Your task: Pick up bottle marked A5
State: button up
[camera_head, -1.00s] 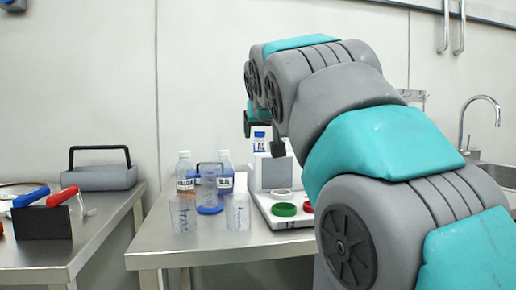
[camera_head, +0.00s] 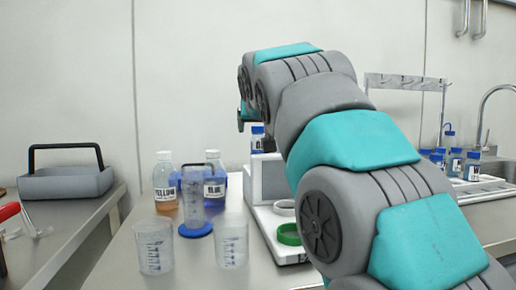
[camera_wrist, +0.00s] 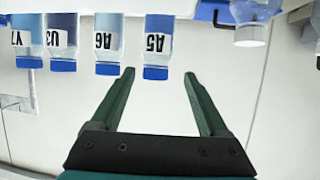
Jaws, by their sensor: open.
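The bottle marked A5 (camera_wrist: 157,42) shows upside down in the wrist view, with pale blue contents, a blue cap and a white label. My gripper (camera_wrist: 159,73) is open, with its two dark green fingers apart. The A5 cap lies between the fingertips in the picture, with nothing held; I cannot tell the gap in depth. The bottle marked A6 (camera_wrist: 107,40) stands close beside A5, near one finger. In the head view my arm covers most of this area, and one blue-capped bottle (camera_head: 257,138) shows, its label too small to read.
Bottles marked U3 (camera_wrist: 62,40) and Y7 (camera_wrist: 24,40) stand further along the row. A cylinder (camera_head: 193,200), two beakers (camera_head: 154,247) and yellow (camera_head: 165,184) and blue (camera_head: 214,178) labelled bottles stand on the metal table.

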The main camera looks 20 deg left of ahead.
aim_at(259, 129)
jog(key=x, duration=0.4)
jog(key=shift+w+d+f+p, duration=0.1)
jog(key=shift+w+d+p, duration=0.05)
jog(key=shift+w+p, duration=0.15)
jog(key=shift+c, duration=0.3)
grip_shut()
